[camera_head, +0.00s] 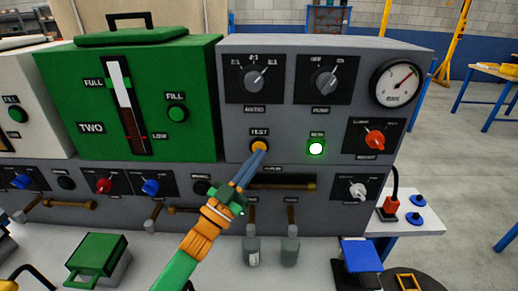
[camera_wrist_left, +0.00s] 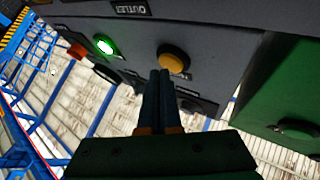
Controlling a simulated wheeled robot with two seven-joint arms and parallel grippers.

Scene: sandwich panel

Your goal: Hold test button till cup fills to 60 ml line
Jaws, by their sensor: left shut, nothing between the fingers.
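The yellow TEST button (camera_head: 259,146) is on the grey panel (camera_head: 222,100), and it also shows in the left wrist view (camera_wrist_left: 174,57). My left gripper (camera_head: 261,150) is shut and empty, with its fingertips at the button's lower edge in the head view. In the left wrist view the tips (camera_wrist_left: 160,73) overlap the button's lower left edge; I cannot tell whether they press it. Two small grey cups, a left one (camera_head: 251,251) and a right one (camera_head: 290,251), stand below the panel's outlets. Their fill level and the 60 ml line are too small to read. My right gripper is out of view.
A green lamp (camera_head: 316,149) is lit right of the button. A green tank (camera_head: 60,90) with a level gauge stands left of the panel. A green box (camera_head: 97,255) and a blue block (camera_head: 361,254) are on the white bench (camera_head: 215,275).

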